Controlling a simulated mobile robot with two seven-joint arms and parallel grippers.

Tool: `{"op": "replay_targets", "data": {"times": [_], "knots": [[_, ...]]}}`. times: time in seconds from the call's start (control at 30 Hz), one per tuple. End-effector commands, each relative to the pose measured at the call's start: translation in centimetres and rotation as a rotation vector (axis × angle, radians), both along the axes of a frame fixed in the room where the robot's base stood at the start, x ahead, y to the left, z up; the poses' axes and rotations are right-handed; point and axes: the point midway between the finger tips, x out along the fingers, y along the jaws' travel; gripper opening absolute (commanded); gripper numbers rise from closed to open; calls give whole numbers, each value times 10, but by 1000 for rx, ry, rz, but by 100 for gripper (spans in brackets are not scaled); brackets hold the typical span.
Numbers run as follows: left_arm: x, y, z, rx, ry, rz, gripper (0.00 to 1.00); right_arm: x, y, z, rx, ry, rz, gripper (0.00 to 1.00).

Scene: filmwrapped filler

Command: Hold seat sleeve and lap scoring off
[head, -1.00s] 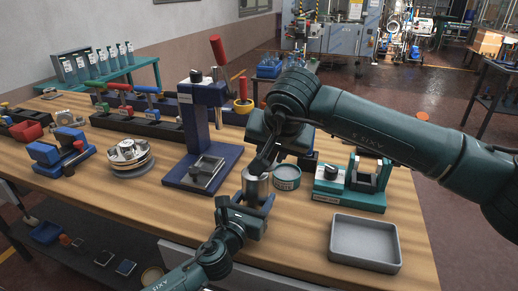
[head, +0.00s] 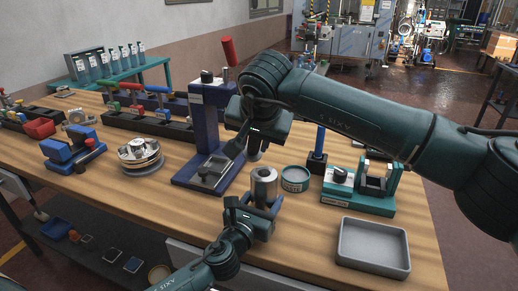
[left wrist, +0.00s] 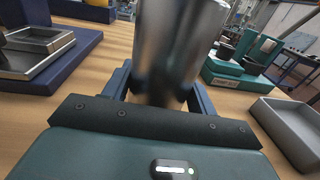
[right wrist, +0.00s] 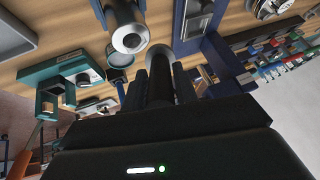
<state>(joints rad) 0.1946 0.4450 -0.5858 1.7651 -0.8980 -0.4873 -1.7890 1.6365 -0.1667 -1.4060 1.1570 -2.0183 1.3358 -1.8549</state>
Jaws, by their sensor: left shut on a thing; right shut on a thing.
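The seat sleeve (head: 264,186) is a shiny metal cylinder, upright with its open bore facing up. My left gripper (head: 258,208) is shut on it near the table front. The sleeve fills the middle of the left wrist view (left wrist: 178,50). My right gripper (head: 250,143) is above and behind the sleeve, shut on a dark rod-like tool, probably the lap (right wrist: 160,80). The tool has a pale round end and is apart from the sleeve, whose ring-shaped end shows in the right wrist view (right wrist: 130,38). The arm hides most of the tool in the head view.
A teal round tin (head: 295,180) stands right of the sleeve. A teal fixture (head: 355,200) and an empty grey tray (head: 372,262) are further right. A blue press stand (head: 204,130) is close on the left. Bare wood lies left of the tray.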

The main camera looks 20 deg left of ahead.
Motion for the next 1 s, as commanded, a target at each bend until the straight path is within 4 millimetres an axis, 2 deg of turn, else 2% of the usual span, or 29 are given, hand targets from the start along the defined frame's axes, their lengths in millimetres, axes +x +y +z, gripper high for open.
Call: {"op": "replay_targets", "data": {"times": [0.53,1.0], "knots": [[0,0,0,0,-1,-1,29,0,0,50,2,-2,1,6],[0,0,0,0,-1,-1,29,0,0,55,2,-1,1,6]]}}
